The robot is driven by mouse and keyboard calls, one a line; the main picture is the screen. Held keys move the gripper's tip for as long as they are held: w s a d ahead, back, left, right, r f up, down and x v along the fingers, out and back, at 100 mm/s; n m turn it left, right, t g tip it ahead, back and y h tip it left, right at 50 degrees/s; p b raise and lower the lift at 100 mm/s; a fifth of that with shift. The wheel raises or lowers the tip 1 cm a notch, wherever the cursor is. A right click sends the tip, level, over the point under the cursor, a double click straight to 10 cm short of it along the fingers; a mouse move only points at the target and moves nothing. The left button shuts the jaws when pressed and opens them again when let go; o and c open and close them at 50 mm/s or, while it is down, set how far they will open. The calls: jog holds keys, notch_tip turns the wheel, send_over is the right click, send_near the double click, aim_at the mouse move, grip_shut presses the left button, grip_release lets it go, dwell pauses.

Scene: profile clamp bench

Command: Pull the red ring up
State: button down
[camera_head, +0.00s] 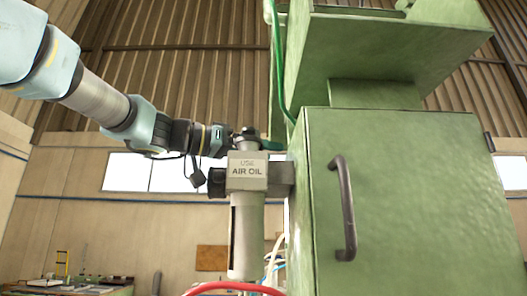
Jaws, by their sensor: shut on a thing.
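A grey unit labelled "USE AIR OIL" (247,172) is fixed to the left side of the green cabinet, with a pale cylinder (245,235) below it. A dark knob (247,131) sits on its top. My gripper (238,141) reaches in from the left and is shut at this knob. The fingertips are small and partly hidden, so the exact contact is unclear. No red ring shows at my gripper. A red curved hose-like piece (234,287) shows at the bottom edge, well below my gripper, and I cannot tell whether it is the ring.
The green cabinet (415,200) with a dark handle (345,208) fills the right side. A green hose (277,65) hangs close to my gripper. Pale hoses (274,258) run behind the cylinder. A cluttered workbench (75,290) stands far left. Open air lies left of the unit.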

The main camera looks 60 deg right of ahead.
jog(key=shift+r, duration=0.45)
jog(key=shift+c, duration=0.2)
grip_release()
jog(key=shift+w+a+f, duration=0.15)
jog(key=shift+w+a, duration=0.1)
jog(key=shift+a, duration=0.05)
jog(key=b+v, duration=0.3)
jog(key=v, duration=0.5)
jog(key=shift+w+a+b, duration=0.15)
jog(key=shift+a+b, duration=0.15)
jog(key=shift+a, duration=0.05)
jog(key=shift+w+a, duration=0.4)
jog(key=shift+a, duration=0.15)
